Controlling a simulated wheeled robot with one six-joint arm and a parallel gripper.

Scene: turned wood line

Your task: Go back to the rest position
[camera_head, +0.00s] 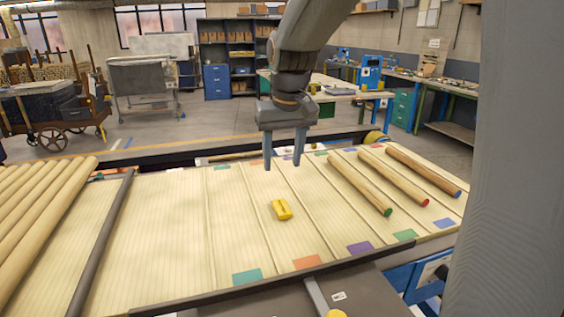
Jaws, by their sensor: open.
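My gripper (284,163) hangs from my arm near the middle of the view, above the far part of the wooden table top (180,225). Its two fingers point down and are apart, with nothing between them. A small yellow block (282,209) lies on the table, nearer to the camera than the gripper and apart from it. Three wooden rods lie side by side on the right: one with a green end (358,183), one with a red end (394,177) and one with a blue end (424,172).
Several thick wooden rods (45,215) lie at the left, beside a dark bar (102,240). Coloured patches, such as an orange one (307,262), mark the table's lanes. A dark rail (280,281) runs along the near edge. The table's left middle is clear.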

